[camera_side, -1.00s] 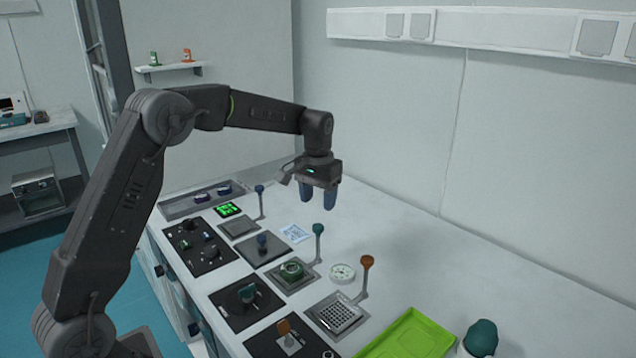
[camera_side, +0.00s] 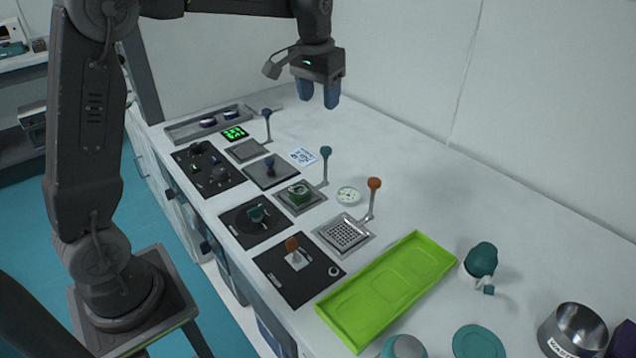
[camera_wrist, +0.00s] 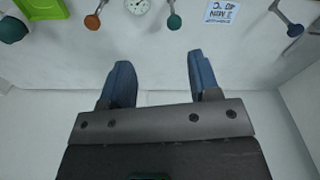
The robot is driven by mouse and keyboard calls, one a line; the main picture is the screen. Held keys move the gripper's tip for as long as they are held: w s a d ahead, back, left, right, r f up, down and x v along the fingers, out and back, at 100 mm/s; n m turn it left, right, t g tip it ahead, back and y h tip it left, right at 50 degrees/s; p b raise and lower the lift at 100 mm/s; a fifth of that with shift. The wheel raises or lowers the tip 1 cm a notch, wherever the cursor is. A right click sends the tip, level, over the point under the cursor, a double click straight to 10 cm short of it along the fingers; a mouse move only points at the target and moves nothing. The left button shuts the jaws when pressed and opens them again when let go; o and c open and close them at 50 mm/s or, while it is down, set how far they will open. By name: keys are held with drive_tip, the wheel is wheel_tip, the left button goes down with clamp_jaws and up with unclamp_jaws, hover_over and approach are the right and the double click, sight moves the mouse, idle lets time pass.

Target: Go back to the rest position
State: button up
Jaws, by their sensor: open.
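My gripper (camera_side: 319,92) hangs above the back part of the white table, with its two blue fingers pointing down. It is open and empty. In the wrist view my gripper (camera_wrist: 160,80) shows both blue fingers apart with only bare white surface between them. Nothing touches the fingers.
Black and metal panels with knobs line the table (camera_side: 420,180). Levers with blue (camera_side: 266,112), teal (camera_side: 326,152) and orange (camera_side: 375,184) knobs stand beside them. A green tray (camera_side: 390,285), a teal-topped item (camera_side: 481,260) and a metal bowl (camera_side: 575,330) are toward the front right. A wall stands behind.

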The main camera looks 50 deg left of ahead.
drive_tip(key=s+d+r+m+t, duration=0.1)
drive_tip(key=s+d+r, duration=0.15)
drive_tip(key=s, duration=0.35)
drive_tip(key=s+d+r+t, duration=0.1)
drive_tip(key=s+d, duration=0.2)
drive_tip(key=s, duration=0.4)
drive_tip(key=s+d+f+t, duration=0.1)
drive_tip(key=s+f, duration=0.1)
drive_tip(key=s, duration=0.4)
drive_tip(key=s+d+f+m+t, duration=0.1)
drive_tip(key=s+d+f, duration=0.1)
drive_tip(key=s, duration=0.4)
drive_tip(key=shift+s+f+t, duration=0.3)
drive_tip(key=shift+s+f, duration=0.05)
drive_tip(key=shift+f, duration=0.05)
drive_tip(key=shift+d, duration=0.1)
